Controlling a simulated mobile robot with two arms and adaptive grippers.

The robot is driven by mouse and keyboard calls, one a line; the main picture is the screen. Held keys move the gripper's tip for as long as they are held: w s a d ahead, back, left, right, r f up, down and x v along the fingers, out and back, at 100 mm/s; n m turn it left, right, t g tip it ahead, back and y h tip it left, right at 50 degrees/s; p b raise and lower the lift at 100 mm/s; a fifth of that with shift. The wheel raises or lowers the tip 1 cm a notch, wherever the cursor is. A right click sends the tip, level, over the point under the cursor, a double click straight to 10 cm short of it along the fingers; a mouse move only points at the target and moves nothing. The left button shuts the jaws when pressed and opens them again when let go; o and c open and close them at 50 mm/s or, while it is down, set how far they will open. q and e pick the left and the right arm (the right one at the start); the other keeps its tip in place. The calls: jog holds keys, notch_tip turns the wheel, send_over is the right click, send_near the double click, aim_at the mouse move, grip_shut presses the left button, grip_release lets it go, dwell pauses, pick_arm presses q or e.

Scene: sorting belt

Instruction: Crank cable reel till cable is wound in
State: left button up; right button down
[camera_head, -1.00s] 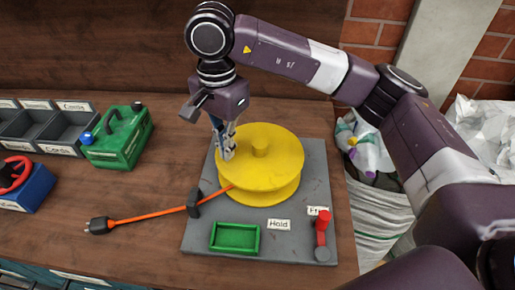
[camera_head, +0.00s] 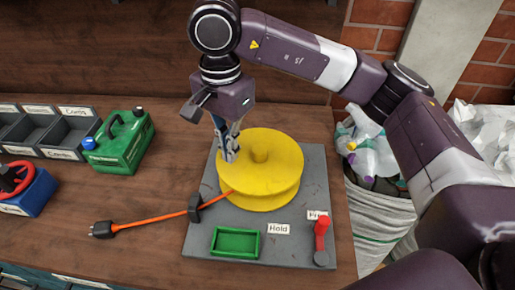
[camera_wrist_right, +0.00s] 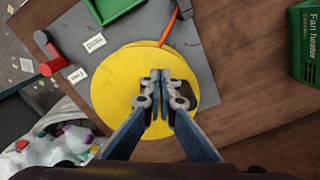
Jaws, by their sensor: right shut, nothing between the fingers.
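The yellow cable reel (camera_head: 275,160) lies flat on a grey board (camera_head: 300,175). The orange cable (camera_head: 150,219) runs from the reel through a dark guide (camera_head: 195,207) to a black plug (camera_head: 103,229) on the wooden table. My right gripper (camera_head: 229,154) is shut, its fingertips at the reel's left upper side. In the right wrist view, the shut fingertips (camera_wrist_right: 161,76) are over the yellow reel (camera_wrist_right: 115,90). A crank knob is not visible; the fingers may hide it. A red lever (camera_head: 321,235) stands near the "Free" label. My left gripper is not in view.
A green tray (camera_head: 236,257) sits on the board's front, beside the "Hold" label (camera_head: 278,229). A green box (camera_head: 122,148), grey bins (camera_head: 55,135) and a blue box with a red handle (camera_head: 32,195) stand left. A filled sack (camera_head: 380,215) is right of the table.

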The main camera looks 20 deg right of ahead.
notch_tip(320, 180, up, 2)
jog(key=shift+r+p, duration=0.1)
jog(key=shift+p, duration=0.35)
notch_tip(320, 180, up, 4)
jog(key=shift+f+p, duration=0.1)
jog(key=shift+p, duration=0.9)
